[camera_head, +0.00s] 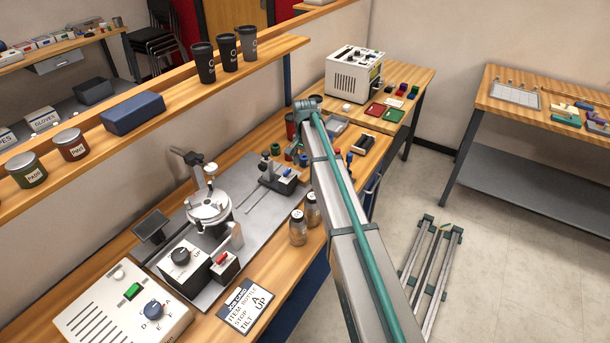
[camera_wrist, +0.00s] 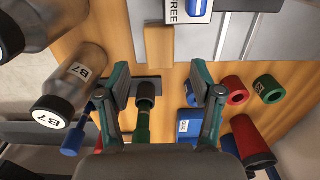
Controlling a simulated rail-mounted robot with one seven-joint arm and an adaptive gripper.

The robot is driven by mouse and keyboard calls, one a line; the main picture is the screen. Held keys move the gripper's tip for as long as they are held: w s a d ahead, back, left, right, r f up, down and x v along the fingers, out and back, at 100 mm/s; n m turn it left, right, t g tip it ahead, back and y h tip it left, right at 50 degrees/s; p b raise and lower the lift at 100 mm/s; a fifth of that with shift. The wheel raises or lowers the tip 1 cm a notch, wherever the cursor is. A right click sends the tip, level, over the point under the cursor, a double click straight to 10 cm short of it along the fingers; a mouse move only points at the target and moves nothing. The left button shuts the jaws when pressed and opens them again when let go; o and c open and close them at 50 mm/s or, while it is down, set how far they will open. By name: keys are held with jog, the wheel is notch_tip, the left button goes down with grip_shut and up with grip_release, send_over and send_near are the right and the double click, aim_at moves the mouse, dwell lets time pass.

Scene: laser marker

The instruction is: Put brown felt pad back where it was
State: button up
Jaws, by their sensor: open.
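A flat tan-brown rectangle (camera_wrist: 159,47), which looks like the brown felt pad, shows at the upper middle of the wrist view. It lies next to a grey plate and just below a card marked FREE. My gripper (camera_wrist: 160,84) is open and its fingers are apart, with nothing held between them. The pad is beyond the fingertips, roughly in line with the gap between them. I cannot make out the pad in the head view, where my arm covers part of the bench.
Bottles marked B7 (camera_wrist: 68,92) stand left of my fingers. A dark strip (camera_wrist: 153,84) and a green-handled tool (camera_wrist: 143,122) lie between the fingers in view. Red (camera_wrist: 232,90) and green (camera_wrist: 268,89) rings lie right. A metal fixture (camera_head: 208,207) stands on the bench.

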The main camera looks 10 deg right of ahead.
aim_at(307, 176)
notch_tip(307, 176, up, 6)
jog(key=shift+b, duration=0.7)
